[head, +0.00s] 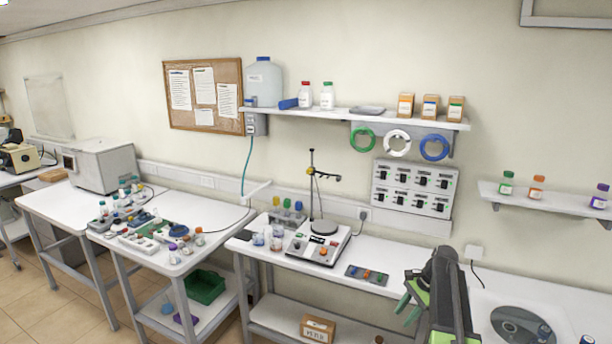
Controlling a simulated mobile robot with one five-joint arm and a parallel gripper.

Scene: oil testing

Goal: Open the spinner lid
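A round dark grey disc (522,326) set in a white top is at the bottom right, cut by the lower picture edge. It looks like the spinner, with small dark and blue-topped items showing on or in it. I cannot tell whether its lid is open or shut. My gripper (408,309) is at the lower middle right, left of the disc and apart from it. Its two green fingers point down and to the left, show a gap between them and hold nothing that I can see. My black and green arm stands between the gripper and the disc.
A stirrer-like device (318,243) with an upright rod and a dark tray (366,274) stand on the middle bench. A wall shelf (560,199) with several bottles hangs above the disc. A left bench (190,262) holds many small bottles.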

